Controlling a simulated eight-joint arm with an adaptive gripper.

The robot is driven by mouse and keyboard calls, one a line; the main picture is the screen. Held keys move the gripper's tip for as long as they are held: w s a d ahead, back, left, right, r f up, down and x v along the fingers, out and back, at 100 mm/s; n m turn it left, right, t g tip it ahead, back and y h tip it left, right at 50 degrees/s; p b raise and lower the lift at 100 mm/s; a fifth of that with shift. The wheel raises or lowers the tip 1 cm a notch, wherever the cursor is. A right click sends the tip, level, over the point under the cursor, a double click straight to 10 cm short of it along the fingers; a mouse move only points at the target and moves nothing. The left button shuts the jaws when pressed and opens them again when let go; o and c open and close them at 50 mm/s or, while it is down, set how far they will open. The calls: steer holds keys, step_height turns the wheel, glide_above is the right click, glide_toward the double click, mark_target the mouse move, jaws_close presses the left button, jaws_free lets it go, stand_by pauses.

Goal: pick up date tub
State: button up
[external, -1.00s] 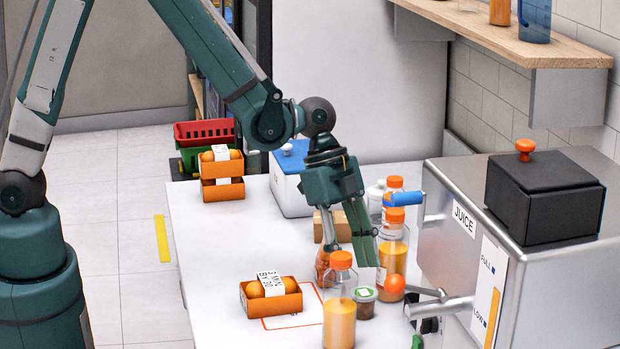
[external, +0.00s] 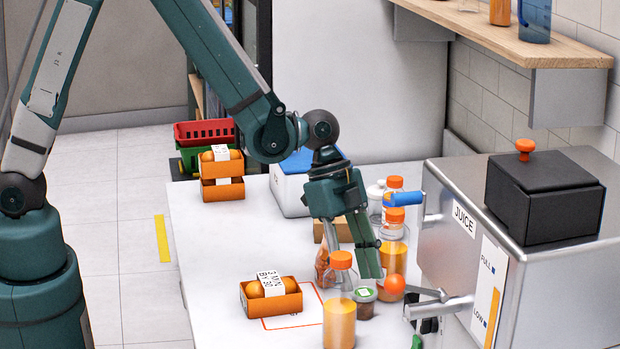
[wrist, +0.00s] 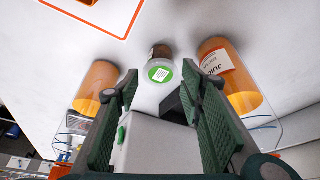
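The date tub is a small brown-filled cup (external: 364,304) with a clear lid and a green-and-white label, standing on the white table between the juice bottles. In the wrist view the tub (wrist: 160,68) shows its round lid just beyond my fingertips, roughly between them. My gripper (external: 354,272) points down close above and behind the tub in the external view, and one finger is partly hidden by the front bottle. In the wrist view my gripper (wrist: 162,90) has its two green padded fingers apart with nothing held between them.
A front juice bottle (external: 339,318) stands left of the tub and another bottle (external: 394,258) stands behind it to the right. An orange crate (external: 271,298) sits to the left.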

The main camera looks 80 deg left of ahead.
mark_target(363, 290)
steer(key=shift+b+x, duration=0.4)
steer(key=shift+x, duration=2.2)
steer(key=shift+c, duration=0.7)
steer(key=c, duration=0.4)
